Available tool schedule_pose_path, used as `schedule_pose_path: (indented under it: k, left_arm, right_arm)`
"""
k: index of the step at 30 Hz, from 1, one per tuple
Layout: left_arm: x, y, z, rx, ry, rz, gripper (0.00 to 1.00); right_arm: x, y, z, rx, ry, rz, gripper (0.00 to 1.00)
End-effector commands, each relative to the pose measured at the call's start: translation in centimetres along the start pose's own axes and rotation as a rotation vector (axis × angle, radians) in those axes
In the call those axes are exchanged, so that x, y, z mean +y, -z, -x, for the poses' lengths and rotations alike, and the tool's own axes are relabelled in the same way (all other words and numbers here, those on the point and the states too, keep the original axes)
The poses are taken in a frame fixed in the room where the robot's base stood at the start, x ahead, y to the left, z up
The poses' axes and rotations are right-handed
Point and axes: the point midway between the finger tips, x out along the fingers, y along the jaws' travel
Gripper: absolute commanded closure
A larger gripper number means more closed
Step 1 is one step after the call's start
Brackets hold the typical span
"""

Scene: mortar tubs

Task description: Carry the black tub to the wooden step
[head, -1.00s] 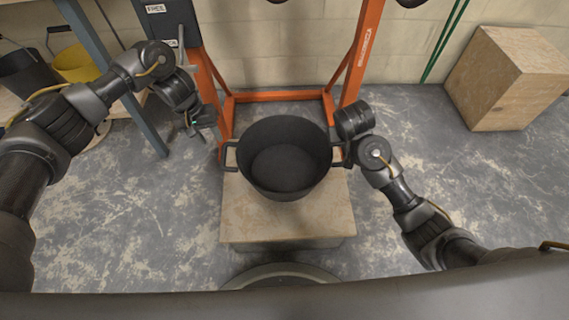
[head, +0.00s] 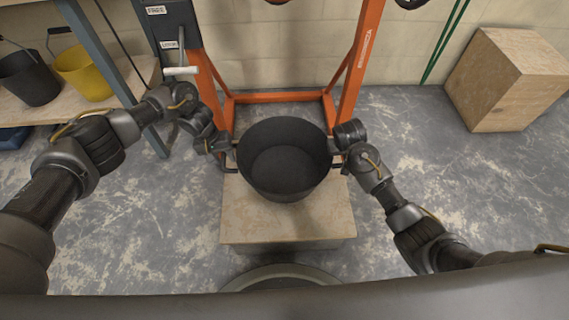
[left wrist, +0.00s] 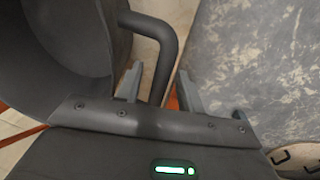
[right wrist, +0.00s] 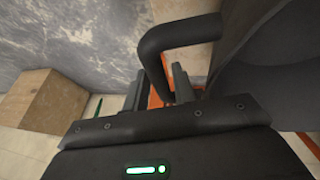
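The black tub (head: 283,170) stands upright on a low wooden platform (head: 285,222) in the middle of the head view, with a handle on each side. My left gripper (head: 222,150) is at the tub's left handle. In the left wrist view that handle (left wrist: 162,60) passes between the fingers (left wrist: 160,92), which look open around it. My right gripper (head: 342,152) is at the right handle. In the right wrist view the handle (right wrist: 152,55) runs down between the fingers (right wrist: 160,88), with a small gap showing. A plywood block (head: 507,80) stands at the far right.
An orange steel frame (head: 362,60) stands right behind the tub. A shelf (head: 60,108) with a black bucket (head: 28,78) and a yellow bucket (head: 82,72) is at the left, with a grey-blue post (head: 105,75).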

Motion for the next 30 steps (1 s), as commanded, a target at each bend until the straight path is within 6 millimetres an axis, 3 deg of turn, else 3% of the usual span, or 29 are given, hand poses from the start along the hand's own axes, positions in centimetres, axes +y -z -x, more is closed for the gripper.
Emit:
schedule_pose_path:
  k: [10,16,19,30]
  left_arm:
    - [-0.01,0.03,-0.28,0.001,0.0,0.001,0.62]
    - [-0.01,0.03,-0.26,0.001,0.0,0.0,0.87]
    - [-0.01,0.03,-0.26,0.001,0.0,0.0,1.0]
    - [0.04,0.08,-0.11,0.002,-0.001,0.0,1.0]
  right_arm:
    - [0.0,0.02,-0.29,0.001,0.0,0.0,0.73]
    - [0.01,0.01,-0.28,0.001,0.0,0.0,0.98]
    - [0.01,0.01,-0.28,0.0,0.0,0.0,1.0]
    - [0.03,0.09,-0.16,0.002,0.0,0.0,1.0]
